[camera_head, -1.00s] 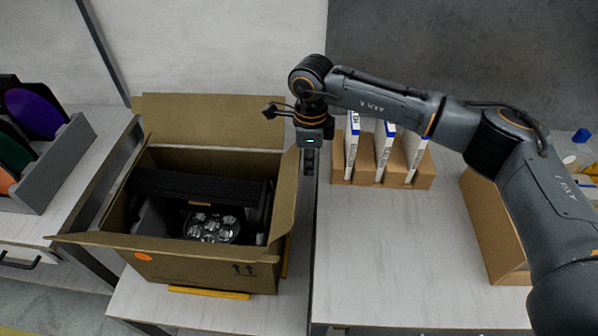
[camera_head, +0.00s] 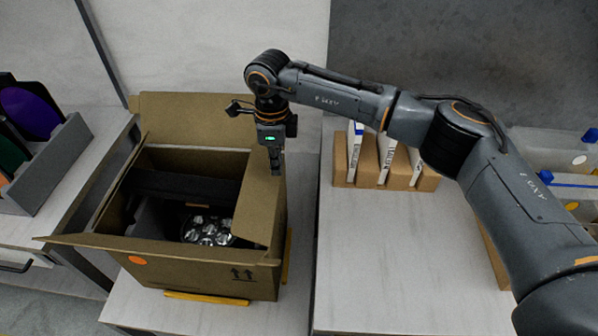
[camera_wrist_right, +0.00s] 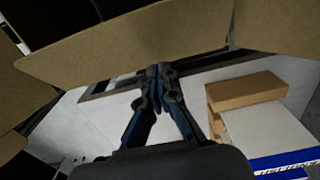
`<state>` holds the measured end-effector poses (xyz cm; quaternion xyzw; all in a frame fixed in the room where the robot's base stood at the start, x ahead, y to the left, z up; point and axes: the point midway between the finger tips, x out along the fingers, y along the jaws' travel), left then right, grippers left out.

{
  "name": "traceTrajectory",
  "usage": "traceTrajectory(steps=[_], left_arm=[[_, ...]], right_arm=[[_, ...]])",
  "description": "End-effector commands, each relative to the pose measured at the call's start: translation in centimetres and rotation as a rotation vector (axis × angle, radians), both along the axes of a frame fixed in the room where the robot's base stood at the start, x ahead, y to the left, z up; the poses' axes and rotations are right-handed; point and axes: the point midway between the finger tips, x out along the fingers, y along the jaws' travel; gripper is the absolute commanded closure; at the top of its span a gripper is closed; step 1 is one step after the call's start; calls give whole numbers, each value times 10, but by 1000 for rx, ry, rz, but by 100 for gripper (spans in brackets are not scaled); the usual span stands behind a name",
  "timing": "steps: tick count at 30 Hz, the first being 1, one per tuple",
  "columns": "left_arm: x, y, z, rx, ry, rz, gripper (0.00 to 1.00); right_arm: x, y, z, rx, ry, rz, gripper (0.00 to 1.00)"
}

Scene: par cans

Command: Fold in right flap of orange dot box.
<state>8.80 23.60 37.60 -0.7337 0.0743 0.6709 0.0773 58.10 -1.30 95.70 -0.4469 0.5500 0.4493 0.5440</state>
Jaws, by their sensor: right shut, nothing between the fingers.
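The orange dot box (camera_head: 205,272) is an open cardboard carton with an orange dot (camera_head: 137,260) on its front. A black light fixture with a silver multi-lens face (camera_head: 207,231) lies inside. The right flap (camera_head: 262,205) leans inward over the right part of the opening, only partly folded. My right gripper (camera_head: 275,165) is shut and empty, pointing down at the flap's outer, rear end. In the wrist view, its fingertips (camera_wrist_right: 158,72) are at the cardboard flap (camera_wrist_right: 130,45); contact is unclear. My left gripper is out of view.
The box's back flap (camera_head: 190,115) stands up; its front flap (camera_head: 110,242) sticks outward. A yellow strip (camera_head: 207,297) lies at the box's front base. Cardboard holders with white packs (camera_head: 386,155) stand to the right. A grey rack (camera_head: 45,165) of coloured discs is at left.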

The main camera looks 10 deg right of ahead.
Motion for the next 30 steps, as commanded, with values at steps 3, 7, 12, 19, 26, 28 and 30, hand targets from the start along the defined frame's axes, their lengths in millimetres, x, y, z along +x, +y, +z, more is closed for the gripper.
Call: traceTrajectory(steps=[3, 7, 12, 19, 26, 28, 30], left_arm=[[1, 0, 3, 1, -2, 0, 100], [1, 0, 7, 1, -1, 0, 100], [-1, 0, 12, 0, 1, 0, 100], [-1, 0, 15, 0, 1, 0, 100], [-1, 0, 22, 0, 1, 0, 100], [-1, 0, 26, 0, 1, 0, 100], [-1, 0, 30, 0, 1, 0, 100]], right_arm=[[0, -4, 6, 1, -2, -1, 100], [-1, -10, 14, 1, -3, -2, 100], [-2, -20, 24, 1, -4, -2, 100], [-4, -30, 34, 0, -4, -2, 100], [-4, -30, 48, 2, -5, -2, 100], [-4, -30, 56, 2, -6, -2, 100], [-4, -30, 65, 1, -6, -2, 100]])
